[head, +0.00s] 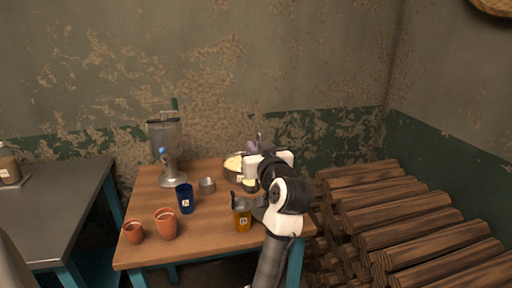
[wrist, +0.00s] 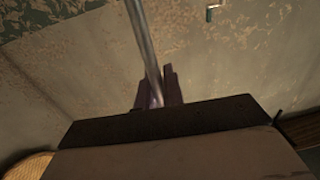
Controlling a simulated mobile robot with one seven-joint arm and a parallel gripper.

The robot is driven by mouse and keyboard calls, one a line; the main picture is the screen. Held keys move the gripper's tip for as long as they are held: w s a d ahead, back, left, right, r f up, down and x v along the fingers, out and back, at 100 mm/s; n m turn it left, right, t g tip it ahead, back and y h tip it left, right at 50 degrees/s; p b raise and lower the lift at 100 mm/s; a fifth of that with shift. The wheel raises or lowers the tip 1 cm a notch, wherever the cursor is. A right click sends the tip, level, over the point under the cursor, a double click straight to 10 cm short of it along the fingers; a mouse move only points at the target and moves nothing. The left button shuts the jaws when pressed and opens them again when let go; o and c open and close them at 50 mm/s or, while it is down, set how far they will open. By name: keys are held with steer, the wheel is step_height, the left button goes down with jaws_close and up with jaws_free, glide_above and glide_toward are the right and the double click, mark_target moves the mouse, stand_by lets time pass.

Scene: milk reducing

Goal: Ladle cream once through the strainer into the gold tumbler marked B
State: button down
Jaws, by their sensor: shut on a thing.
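The gold tumbler (head: 243,222) marked B stands near the front right of the wooden table. A grey strainer (head: 241,204) appears to rest on its rim. A metal pot (head: 231,176) of pale cream (head: 233,163) stands behind it. My gripper (head: 254,147) is above the pot's right side, shut on the ladle's handle. The wrist view shows the thin metal handle (wrist: 145,45) rising from between my dark fingers (wrist: 157,98). A small pale yellow patch (head: 249,184) shows below my gripper; I cannot tell whether it is the ladle's bowl. My arm hides the pot's right side.
A blue tumbler (head: 185,201) marked A, a small metal cup (head: 207,185) and two terracotta pots (head: 166,225) (head: 134,232) stand on the table (head: 199,240). A clear dispenser (head: 166,140) stands at the back left. Stacked logs (head: 400,220) lie right of the table.

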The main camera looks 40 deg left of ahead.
step_height(320, 180, down, 4)
steer(key=shift+r+b, duration=0.1)
steer(key=shift+b, duration=1.1)
steer(key=shift+a+r+p, duration=0.2)
steer(key=shift+r+p, duration=0.35)
steer(key=shift+p, duration=0.3)
steer(key=p, duration=0.1)
steer(key=a+n+h+p, duration=0.1)
steer(key=p, duration=0.1)
steer(key=shift+s+a+r+g, duration=0.15)
steer(key=shift+r+g, duration=0.05)
steer(key=shift+g, duration=0.1)
steer(key=shift+a+f+n+h+p, duration=0.15)
steer(key=shift+a+n+h+p, duration=0.3)
steer(key=shift+p, duration=0.3)
steer(key=shift+a, duration=0.1)
steer(key=shift+a+p, duration=0.1)
steer(key=shift+p, duration=0.25)
steer(key=shift+s+a+n+g+p, duration=0.15)
steer(key=shift+a+n+g+p, duration=0.2)
steer(key=shift+p, duration=0.45)
steer(key=shift+a+h+p, duration=0.65)
steer(key=shift+p, duration=0.4)
steer(key=shift+s+n, duration=0.1)
steer(key=shift+n, duration=0.2)
